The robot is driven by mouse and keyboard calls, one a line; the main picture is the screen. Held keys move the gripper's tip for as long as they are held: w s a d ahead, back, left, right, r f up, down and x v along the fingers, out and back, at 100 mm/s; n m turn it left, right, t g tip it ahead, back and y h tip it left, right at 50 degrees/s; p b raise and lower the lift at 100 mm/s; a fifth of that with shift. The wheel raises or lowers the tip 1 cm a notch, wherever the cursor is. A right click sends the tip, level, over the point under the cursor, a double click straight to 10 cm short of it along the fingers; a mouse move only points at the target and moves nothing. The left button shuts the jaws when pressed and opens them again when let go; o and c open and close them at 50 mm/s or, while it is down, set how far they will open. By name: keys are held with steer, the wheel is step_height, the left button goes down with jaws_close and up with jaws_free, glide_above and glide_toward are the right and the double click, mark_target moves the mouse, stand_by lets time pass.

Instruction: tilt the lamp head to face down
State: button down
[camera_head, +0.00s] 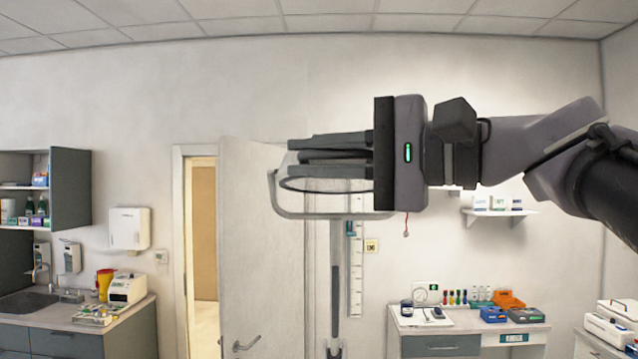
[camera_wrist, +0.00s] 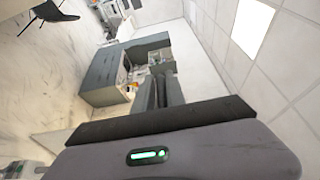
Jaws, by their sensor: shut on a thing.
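The lamp's head (camera_head: 322,188) is at the centre of the head view. Its dark rim shows as a thin, nearly level ellipse inside a grey U-shaped yoke (camera_head: 300,214) on an upright pole (camera_head: 336,275). Which way its face points is hard to tell. My gripper (camera_head: 300,155) reaches in from the right, its two fingers one above the other, shut on a dark part of the lamp head between them. The fingers hide much of the head. In the wrist view the fingers show near the middle; I cannot make out the lamp there.
A white door (camera_head: 245,250) stands behind the lamp, beside an open doorway (camera_head: 203,240). A sink counter (camera_head: 75,318) is at left, a desk (camera_head: 465,325) with boxes and tubes at right. A wall shelf (camera_head: 500,213) hangs behind my arm. Open space surrounds the lamp's left side.

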steer(key=shift+f+n+b, duration=0.3)
steer(key=shift+f+b, duration=0.55)
steer(key=shift+b, duration=0.15)
steer(key=shift+f, duration=0.1)
steer(key=c, duration=1.5)
jaws_free()
steer(key=b+v, duration=0.2)
steer(key=v, duration=1.5)
steer(key=shift+d+f, duration=0.2)
